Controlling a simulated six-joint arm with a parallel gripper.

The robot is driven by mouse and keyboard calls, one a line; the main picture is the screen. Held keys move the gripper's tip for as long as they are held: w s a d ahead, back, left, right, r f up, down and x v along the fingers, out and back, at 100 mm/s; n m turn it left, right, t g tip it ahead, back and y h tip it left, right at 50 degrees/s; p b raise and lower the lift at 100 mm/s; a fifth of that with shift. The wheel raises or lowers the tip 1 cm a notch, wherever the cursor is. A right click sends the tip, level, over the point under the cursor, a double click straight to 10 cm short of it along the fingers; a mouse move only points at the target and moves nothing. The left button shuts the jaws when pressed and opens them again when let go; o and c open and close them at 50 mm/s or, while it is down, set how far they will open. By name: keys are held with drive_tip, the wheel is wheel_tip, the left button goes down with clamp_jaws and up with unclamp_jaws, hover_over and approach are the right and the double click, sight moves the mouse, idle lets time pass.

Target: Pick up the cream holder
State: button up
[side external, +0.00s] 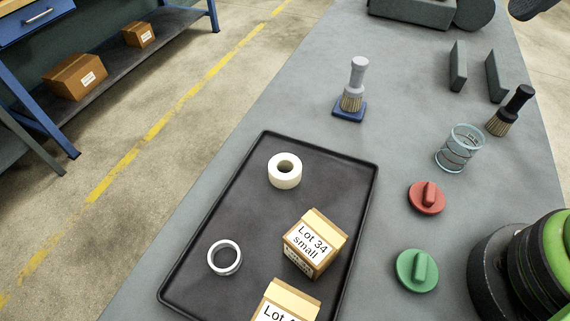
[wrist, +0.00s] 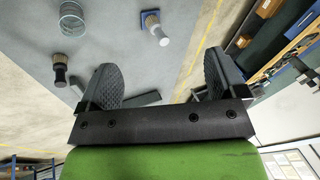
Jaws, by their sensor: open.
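The cream holder (side external: 284,171), a short cream cylinder with a round hole in its top, stands upright near the back of the black tray (side external: 204,216) in the side external view. It does not show in the wrist view. My gripper (wrist: 165,85) shows in the wrist view with its two dark ribbed fingers wide apart and nothing between them. It is away from the holder, and its fingers cannot be clearly made out in the side external view.
The tray also holds a silver ring (side external: 224,257) and Lot boxes (side external: 315,243). Behind it stands a grey-handled brush (side external: 354,84) on a blue base. To the right are a wire-and-glass cylinder (side external: 460,148), a black brush (side external: 510,110), a red knob (side external: 427,197) and a green knob (side external: 417,270).

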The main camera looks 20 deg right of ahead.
drive_tip(key=w+a+f+g, duration=0.2)
drive_tip(key=w+a+f, duration=0.2)
drive_tip(key=w+a, duration=0.1)
drive_tip(key=m+g+h, duration=0.2)
drive_tip(key=m, duration=0.1)
approach(285, 166)
drive_tip(key=shift+s+f, duration=0.1)
drive_tip(key=shift+s, duration=0.1)
drive_tip(key=shift+m, duration=0.3)
wheel_tip(285, 166, down, 4)
drive_tip(key=shift+a+f, duration=0.1)
drive_tip(key=shift+f, duration=0.15)
drive_tip(key=f, duration=0.5)
drive_tip(key=shift+w+a+f, duration=0.1)
drive_tip(key=shift+w+f, duration=0.2)
drive_tip(key=shift+f, duration=0.05)
drive_tip(key=c, duration=1)
